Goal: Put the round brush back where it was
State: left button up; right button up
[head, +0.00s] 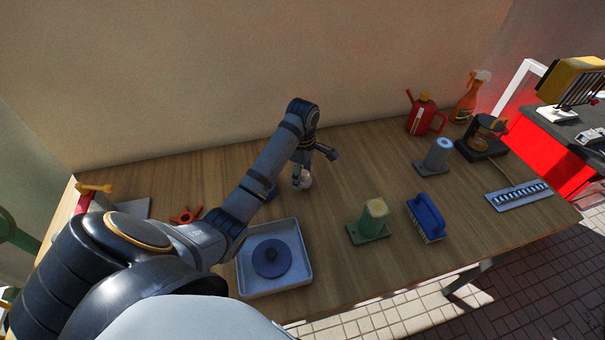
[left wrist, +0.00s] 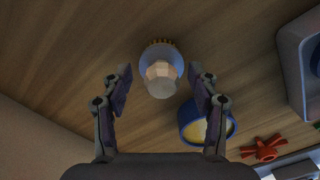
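The round brush (left wrist: 162,70) shows in the left wrist view with a pale faceted knob, a bluish body and yellow bristles at its far edge. In the head view its pale part (head: 305,182) shows low beside my gripper, partly hidden by it. My left gripper (left wrist: 160,76) is open, with one finger on each side of the knob and visible gaps on both sides. In the head view the left gripper (head: 311,169) is over the back middle of the table. The brush appears to stand on the wood. My right gripper is not in view.
A blue ring-shaped container (left wrist: 207,125) is close to the right finger. A white tray (head: 302,267) holds a blue disc. A green-based block (head: 368,231), a blue brush (head: 428,220), a grey cylinder (head: 437,155) and a red can (head: 424,117) stand to the right. Orange clamp (head: 186,216) lies left.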

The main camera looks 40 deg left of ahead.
aim_at(303, 172)
pick_arm(q)
jog(key=shift+r, duration=0.1)
notch_tip(303, 172, up, 12)
jog(key=p, duration=1.1)
jog(key=shift+r+p, duration=0.2)
jog(key=shift+p, duration=0.2)
jog(key=shift+s+d+f, duration=0.1)
